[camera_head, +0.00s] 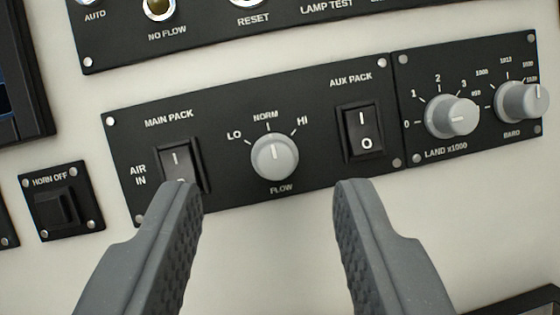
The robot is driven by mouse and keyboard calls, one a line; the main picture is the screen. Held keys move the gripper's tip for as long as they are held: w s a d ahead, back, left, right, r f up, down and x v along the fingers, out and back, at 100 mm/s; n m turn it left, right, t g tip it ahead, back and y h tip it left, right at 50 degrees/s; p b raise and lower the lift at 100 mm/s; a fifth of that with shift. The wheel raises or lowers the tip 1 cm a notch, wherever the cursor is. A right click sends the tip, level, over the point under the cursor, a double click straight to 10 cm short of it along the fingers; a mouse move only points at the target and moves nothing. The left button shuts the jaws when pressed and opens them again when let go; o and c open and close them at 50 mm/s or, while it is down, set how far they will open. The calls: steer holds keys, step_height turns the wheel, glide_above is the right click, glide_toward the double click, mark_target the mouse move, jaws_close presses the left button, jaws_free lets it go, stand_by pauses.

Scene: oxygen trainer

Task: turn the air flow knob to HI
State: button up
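The air flow knob (274,158) is a round grey knob on a black panel (225,127), marked FLOW below and LO, NORM and HI around its top. Its white pointer line points up, toward NORM. My gripper (268,192) is open, with its two dark grey fingers wide apart in the lower part of the view. The fingertips are below and to either side of the knob in the picture, and nothing is between them. The left fingertip hides the lower part of the MAIN PACK switch (177,160).
The AUX PACK rocker switch (362,132) is right of the knob. Farther right are the LAND knob (452,117) and the BARO knob (522,102). The HORN OFF switch (56,207) is at lower left. Bare light wall lies below the panel.

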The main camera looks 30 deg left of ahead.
mark_target(277, 168)
steer(key=w, duration=0.1)
steer(key=w+a+p, duration=0.1)
steer(key=w, duration=0.1)
steer(key=w+a, duration=0.1)
steer(key=shift+w+a, duration=0.1)
steer(key=shift+w, duration=0.1)
steer(key=shift+w+a+r+p, duration=0.25)
steer(key=shift+w+p, duration=0.1)
steer(key=shift+p, duration=0.1)
jaws_close()
